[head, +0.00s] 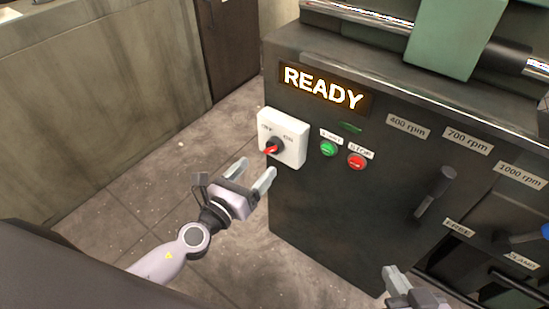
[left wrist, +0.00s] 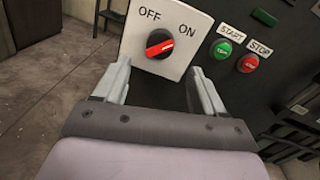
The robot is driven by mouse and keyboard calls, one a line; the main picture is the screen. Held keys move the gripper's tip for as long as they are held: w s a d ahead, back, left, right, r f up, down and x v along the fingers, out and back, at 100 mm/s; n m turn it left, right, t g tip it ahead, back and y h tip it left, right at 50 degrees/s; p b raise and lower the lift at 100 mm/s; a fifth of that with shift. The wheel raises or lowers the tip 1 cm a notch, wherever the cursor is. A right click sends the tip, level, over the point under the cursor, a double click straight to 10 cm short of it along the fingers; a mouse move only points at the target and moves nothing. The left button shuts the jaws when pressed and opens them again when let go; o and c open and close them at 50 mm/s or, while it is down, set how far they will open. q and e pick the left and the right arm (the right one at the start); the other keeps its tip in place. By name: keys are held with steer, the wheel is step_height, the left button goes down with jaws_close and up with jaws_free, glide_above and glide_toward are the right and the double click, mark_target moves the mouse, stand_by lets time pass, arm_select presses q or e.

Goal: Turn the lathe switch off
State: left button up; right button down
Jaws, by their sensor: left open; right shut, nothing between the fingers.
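The lathe switch is a white box (head: 283,138) with a black knob and red bar, on the left of the dark lathe front. In the left wrist view its knob (left wrist: 159,44) sits below the labels OFF and ON. The red bar is slanted from lower left to upper right; I cannot tell which label it selects. My left gripper (head: 253,171) is open and empty, just short of the switch and below it in the picture. In the left wrist view its fingers (left wrist: 158,72) straddle the knob's line without touching it. My right gripper (head: 399,283) is shut and empty, low at the lathe front.
A green start button (head: 328,148) and red stop button (head: 357,161) are right of the switch. A lit READY sign (head: 323,89) is above. A lever (head: 434,192) sticks out further right, under rpm labels. The floor left of the lathe is clear.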

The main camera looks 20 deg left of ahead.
mark_target(273, 147)
arm_select(q)
steer(key=x, duration=0.6)
steer(key=shift+w, duration=0.35)
steer(key=c, duration=1)
